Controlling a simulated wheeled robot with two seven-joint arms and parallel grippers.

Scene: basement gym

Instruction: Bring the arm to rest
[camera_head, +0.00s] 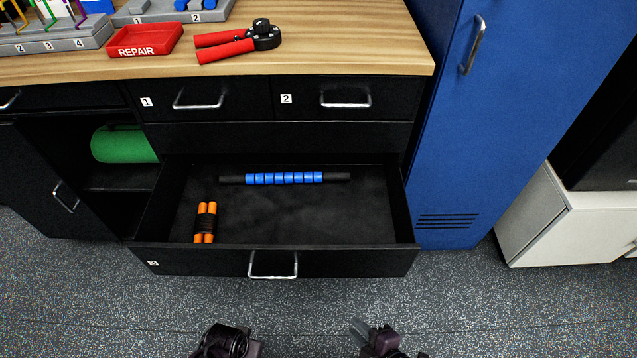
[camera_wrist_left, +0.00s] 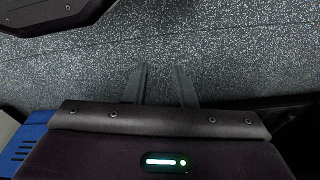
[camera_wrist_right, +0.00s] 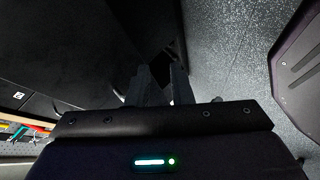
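My right gripper (camera_head: 366,326) shows at the bottom of the head view, in front of the open drawer (camera_head: 335,262) and apart from it. In the right wrist view its two fingers (camera_wrist_right: 160,72) stand apart, with nothing clearly held between them. My left gripper shows only in part at the bottom of the head view, left of the right one; its fingertips are hidden there. In the left wrist view its fingers (camera_wrist_left: 161,70) stand apart over the speckled floor with nothing between them.
The drawer holds a blue-and-black massage stick (camera_head: 284,178) and an orange-handled item (camera_head: 205,222). The worktop (camera_head: 340,40) carries a red REPAIR tray (camera_head: 145,39) and red-handled grips (camera_head: 237,42). A blue locker (camera_head: 490,130) stands right. The floor (camera_head: 130,290) before the drawer is clear.

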